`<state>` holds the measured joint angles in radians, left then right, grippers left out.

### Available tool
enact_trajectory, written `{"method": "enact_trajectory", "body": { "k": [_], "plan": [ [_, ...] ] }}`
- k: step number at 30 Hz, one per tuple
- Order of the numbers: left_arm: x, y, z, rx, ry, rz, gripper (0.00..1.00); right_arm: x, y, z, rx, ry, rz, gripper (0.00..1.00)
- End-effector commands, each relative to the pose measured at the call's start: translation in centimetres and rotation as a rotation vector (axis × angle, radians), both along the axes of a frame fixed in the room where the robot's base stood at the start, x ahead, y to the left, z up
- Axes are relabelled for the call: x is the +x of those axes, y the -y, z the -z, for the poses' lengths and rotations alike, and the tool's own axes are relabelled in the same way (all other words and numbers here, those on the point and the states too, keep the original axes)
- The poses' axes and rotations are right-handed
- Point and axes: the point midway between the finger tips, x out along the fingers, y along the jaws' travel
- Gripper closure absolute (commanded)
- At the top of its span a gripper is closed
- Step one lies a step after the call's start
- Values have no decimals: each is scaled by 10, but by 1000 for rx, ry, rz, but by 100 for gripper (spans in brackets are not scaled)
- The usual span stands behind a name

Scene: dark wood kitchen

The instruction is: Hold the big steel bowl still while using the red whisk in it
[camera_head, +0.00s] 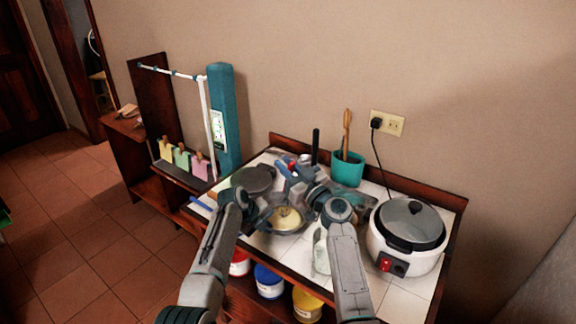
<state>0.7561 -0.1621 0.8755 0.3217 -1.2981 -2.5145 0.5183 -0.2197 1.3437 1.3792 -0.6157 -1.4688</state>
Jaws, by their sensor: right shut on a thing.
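The big steel bowl (287,228) stands on the white tiled counter, with a pale yellow mass inside. My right gripper (291,169) is above the bowl's far side, shut on the red whisk (282,164). My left gripper (258,212) is low at the bowl's left side. Its fingers are small and partly hidden by my arm, so I cannot tell whether they grip the rim.
A white rice cooker (407,238) stands at the right. A teal utensil holder (347,168) with a wooden tool stands at the back. A dark pan (254,180) lies behind the bowl to the left. A clear jar (321,252) stands near the front edge.

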Motion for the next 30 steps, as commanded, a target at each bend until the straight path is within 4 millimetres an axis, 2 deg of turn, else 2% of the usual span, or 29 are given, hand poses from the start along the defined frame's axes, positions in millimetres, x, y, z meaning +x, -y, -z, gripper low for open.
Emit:
{"method": "enact_trajectory", "body": {
  "k": [10,30],
  "plan": [
    [0,0,0,1,-1,0,100,0,0,-5,0,2,-1,100],
    [0,0,0,1,-1,0,100,0,0,-66,0,4,-1,100]
  ]
}}
